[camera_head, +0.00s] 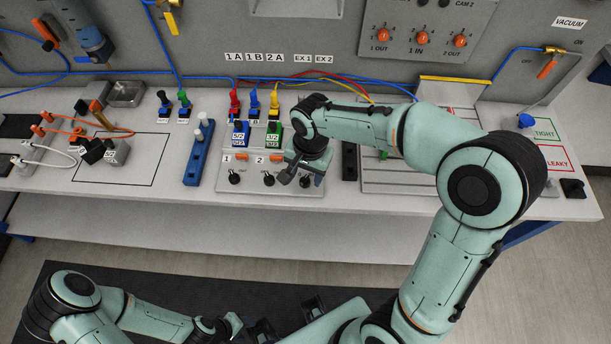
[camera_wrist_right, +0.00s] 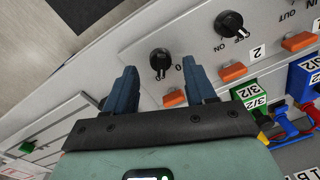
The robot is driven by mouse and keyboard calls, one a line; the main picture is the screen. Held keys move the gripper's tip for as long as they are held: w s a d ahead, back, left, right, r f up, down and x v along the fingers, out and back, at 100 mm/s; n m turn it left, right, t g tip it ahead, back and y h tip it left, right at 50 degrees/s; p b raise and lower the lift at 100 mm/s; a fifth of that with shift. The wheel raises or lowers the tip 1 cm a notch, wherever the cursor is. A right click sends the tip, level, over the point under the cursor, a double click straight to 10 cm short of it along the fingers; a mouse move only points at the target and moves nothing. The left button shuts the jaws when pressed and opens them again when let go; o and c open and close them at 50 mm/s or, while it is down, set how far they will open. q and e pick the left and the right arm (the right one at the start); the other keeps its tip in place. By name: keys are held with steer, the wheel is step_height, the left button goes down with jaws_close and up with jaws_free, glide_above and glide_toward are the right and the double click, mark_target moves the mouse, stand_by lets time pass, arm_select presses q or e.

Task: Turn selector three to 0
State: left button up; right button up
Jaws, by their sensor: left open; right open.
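Selector three is a black rotary knob (camera_wrist_right: 160,60) on the white panel, with a 0 printed beside it in the right wrist view. Its grip bar runs roughly up and down in that view, and I cannot tell its exact setting. My right gripper (camera_wrist_right: 158,66) is open, with one blue finger to each side of the knob's line. I cannot tell whether they touch it. In the head view my right gripper (camera_head: 295,174) largely covers selector three. My left gripper (camera_head: 222,328) is low at the front, away from the panel, and small in view.
Selector two (camera_wrist_right: 230,24) is close by, and selector one (camera_head: 234,178) lies further left. Orange buttons (camera_wrist_right: 232,72) sit close to my right fingers. Green and blue valve blocks (camera_head: 240,132) with hoses stand behind the knobs. A blue rack (camera_head: 197,158) stands to the left.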

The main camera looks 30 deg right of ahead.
steer(key=shift+f, duration=1.1)
steer(key=shift+w, duration=0.1)
jaws_close()
steer(key=shift+n, duration=0.3)
steer(key=n, duration=0.5)
steer(key=shift+r, duration=0.1)
steer(key=n, duration=0.6)
steer(key=shift+w+p, duration=0.1)
steer(key=shift+p, duration=0.3)
steer(key=shift+n, duration=0.3)
